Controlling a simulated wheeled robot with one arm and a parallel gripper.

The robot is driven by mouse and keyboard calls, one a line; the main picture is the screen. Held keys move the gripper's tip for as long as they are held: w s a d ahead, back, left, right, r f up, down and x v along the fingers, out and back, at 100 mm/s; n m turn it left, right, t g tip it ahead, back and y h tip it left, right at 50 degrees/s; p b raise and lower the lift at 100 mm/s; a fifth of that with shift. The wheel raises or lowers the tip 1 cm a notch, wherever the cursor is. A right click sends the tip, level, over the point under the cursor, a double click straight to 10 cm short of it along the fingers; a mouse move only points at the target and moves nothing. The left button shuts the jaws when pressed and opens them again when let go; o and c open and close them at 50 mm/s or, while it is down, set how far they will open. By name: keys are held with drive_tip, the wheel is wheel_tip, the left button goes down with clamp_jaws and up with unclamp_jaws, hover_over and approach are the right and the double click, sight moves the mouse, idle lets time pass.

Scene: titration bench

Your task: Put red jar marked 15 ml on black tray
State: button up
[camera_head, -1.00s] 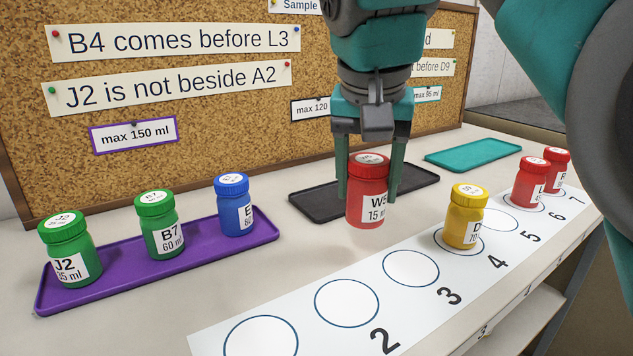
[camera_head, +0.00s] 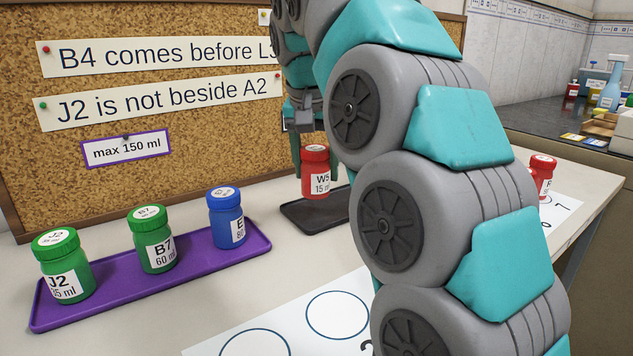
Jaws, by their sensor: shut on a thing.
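My arm hides the other finger in part and the right part of the tray.
A purple tray (camera_head: 110,308) at left holds green jars J2 (camera_head: 63,265) and B7 (camera_head: 154,238) and a blue jar (camera_head: 227,217). A numbered white strip (camera_head: 265,327) lies in front. A red jar (camera_head: 541,174) stands at right. A corkboard (camera_head: 200,190) rises behind.

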sight(314, 150)
drive_tip(key=shift+f, duration=1.75)
drive_tip(key=shift+f, duration=0.1)
drive_tip(key=o, duration=1.3)
drive_tip(key=shift+v, duration=1.4)
drive_tip(key=p+v, duration=0.2)
drive_tip(key=v, duration=0.2)
drive_tip(key=shift+w, duration=0.1)
drive_tip(key=shift+s+r+p, duration=0.2)
drive_tip(key=shift+r+p, duration=0.3)
